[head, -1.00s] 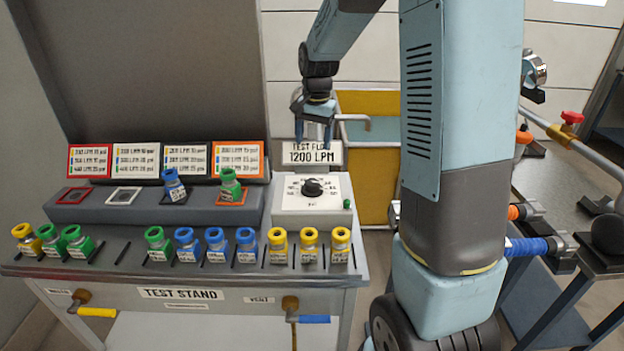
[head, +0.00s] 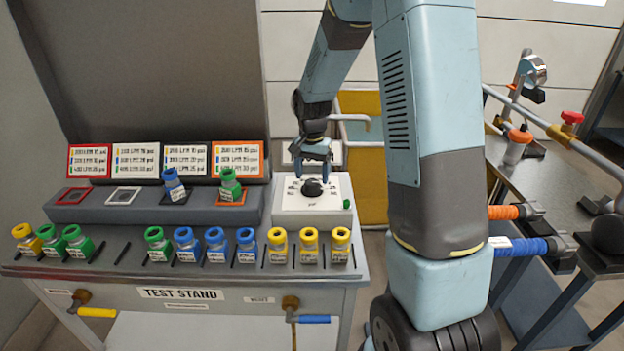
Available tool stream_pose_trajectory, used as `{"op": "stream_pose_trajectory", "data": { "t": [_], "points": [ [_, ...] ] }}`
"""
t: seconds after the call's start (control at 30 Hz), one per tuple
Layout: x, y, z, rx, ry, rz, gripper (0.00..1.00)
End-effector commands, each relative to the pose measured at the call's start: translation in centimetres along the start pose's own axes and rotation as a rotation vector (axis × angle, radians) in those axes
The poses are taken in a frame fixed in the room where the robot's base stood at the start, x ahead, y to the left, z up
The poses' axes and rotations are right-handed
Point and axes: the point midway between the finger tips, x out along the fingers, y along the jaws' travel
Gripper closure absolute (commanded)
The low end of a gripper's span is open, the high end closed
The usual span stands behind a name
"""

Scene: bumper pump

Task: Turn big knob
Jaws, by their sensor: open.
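The big knob (head: 312,188) is a round black dial on the white top of a small box (head: 315,206) at the right end of the test stand. My gripper (head: 312,177) points down just above and behind the knob, with its fingers apart and nothing between them. Whether the fingertips touch the knob or flank it, I cannot tell. My gripper and wrist hide most of the flow sign behind the box.
A green button (head: 346,204) sits at the box's right edge. Several yellow, blue and green fittings stand in a row along the stand's front (head: 215,245). Blue (head: 174,185) and green (head: 230,187) fittings stand on the raised shelf.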

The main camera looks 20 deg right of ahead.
Motion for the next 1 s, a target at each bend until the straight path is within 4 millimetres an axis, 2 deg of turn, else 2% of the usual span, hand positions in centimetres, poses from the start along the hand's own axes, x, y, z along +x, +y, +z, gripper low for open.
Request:
{"op": "stream_pose_trajectory", "data": {
  "t": [0.2, 0.57, 1.0],
  "points": [
    [1.9, 0.0, 0.0, 0.000, -0.001, 0.000, 0.26],
    [2.3, 0.0, 0.0, 0.000, 0.000, -0.001, 0.26],
    [2.2, 0.0, 0.0, -0.001, 0.000, -0.001, 0.68]
  ]
}}
